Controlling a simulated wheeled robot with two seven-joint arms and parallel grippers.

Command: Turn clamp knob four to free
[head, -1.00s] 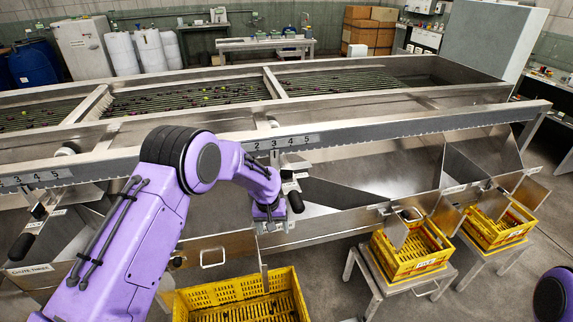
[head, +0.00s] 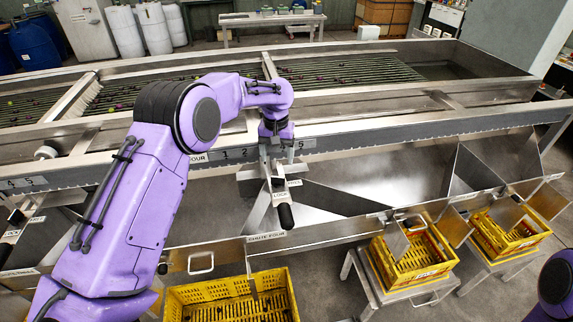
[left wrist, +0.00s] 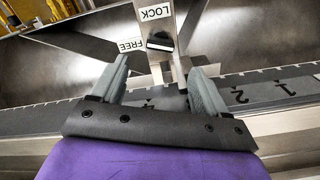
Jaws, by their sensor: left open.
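In the left wrist view a small black clamp knob (left wrist: 160,41) sits on a metal bracket, between a LOCK label (left wrist: 155,12) and a FREE label (left wrist: 130,45). My left gripper (left wrist: 163,72) is open, with its fingers pointing toward the knob and nothing held between them. The knob appears just beyond the fingertips, near the gap. In the head view my left gripper (head: 276,152) is over the numbered rail, at the bracket. My right gripper is out of view.
A black-ended lever (head: 286,216) hangs below the bracket, above the CHUTE FOUR label (head: 267,237). The numbered rail (head: 350,130) runs along the sizer. A yellow crate (head: 232,296) stands below, with another yellow crate (head: 412,255) on a stand at right.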

